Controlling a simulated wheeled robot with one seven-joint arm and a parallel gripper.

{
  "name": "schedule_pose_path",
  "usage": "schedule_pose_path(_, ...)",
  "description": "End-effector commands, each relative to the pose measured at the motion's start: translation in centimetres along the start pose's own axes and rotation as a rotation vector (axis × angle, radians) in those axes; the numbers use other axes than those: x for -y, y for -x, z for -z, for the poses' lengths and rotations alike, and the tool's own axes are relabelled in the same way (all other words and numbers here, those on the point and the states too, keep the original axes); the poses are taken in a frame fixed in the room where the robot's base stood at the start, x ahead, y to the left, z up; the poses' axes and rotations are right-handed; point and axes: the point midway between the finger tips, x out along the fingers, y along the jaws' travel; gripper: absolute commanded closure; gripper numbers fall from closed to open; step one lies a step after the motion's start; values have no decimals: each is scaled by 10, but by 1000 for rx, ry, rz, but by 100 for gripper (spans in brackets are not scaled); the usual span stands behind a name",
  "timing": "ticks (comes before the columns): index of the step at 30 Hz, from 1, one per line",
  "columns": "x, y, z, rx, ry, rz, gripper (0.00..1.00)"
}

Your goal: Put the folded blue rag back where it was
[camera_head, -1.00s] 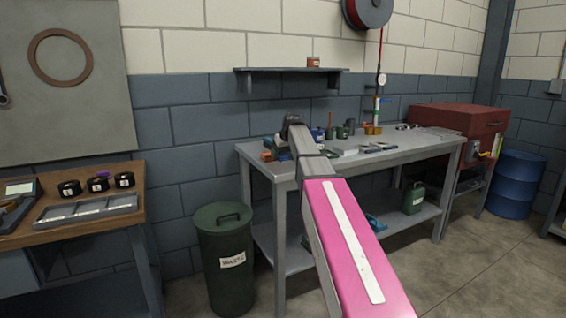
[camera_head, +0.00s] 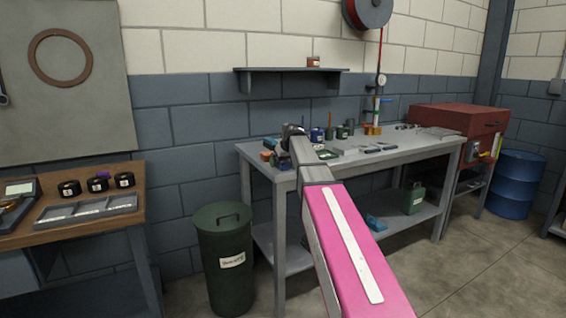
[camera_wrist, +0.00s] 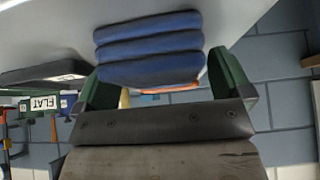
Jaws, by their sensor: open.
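The folded blue rag (camera_wrist: 150,48) shows large in the wrist view as several stacked soft layers against the grey bench top (camera_wrist: 45,35). My gripper (camera_wrist: 157,72) has its two green fingers spread apart, one on each side of the rag's near part. I cannot tell whether either finger touches the rag. An orange thing (camera_wrist: 172,88) shows just past the rag's edge, partly hidden. In the head view my arm reaches the left end of the workbench (camera_head: 400,153), and it hides my fingers and most of what lies there.
Several tins and small tools stand along the bench. A wall shelf (camera_head: 290,70) hangs above. A green bin (camera_head: 224,262) stands left of the bench.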

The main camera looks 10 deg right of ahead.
Motion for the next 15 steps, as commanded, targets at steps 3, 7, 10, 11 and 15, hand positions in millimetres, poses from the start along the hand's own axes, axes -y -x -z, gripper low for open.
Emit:
schedule_pose_path(3, 0, 2, 0, 0, 0, 0, 3)
schedule_pose_path(7, 0, 13, 0, -2, 0, -1, 3)
schedule_pose_path(10, 0, 30, -1, -2, 0, -1, 3)
schedule_pose_path(11, 0, 35, -1, -2, 0, -1, 3)
schedule_pose_path(15, 1, 63, -1, -2, 0, -1, 3)
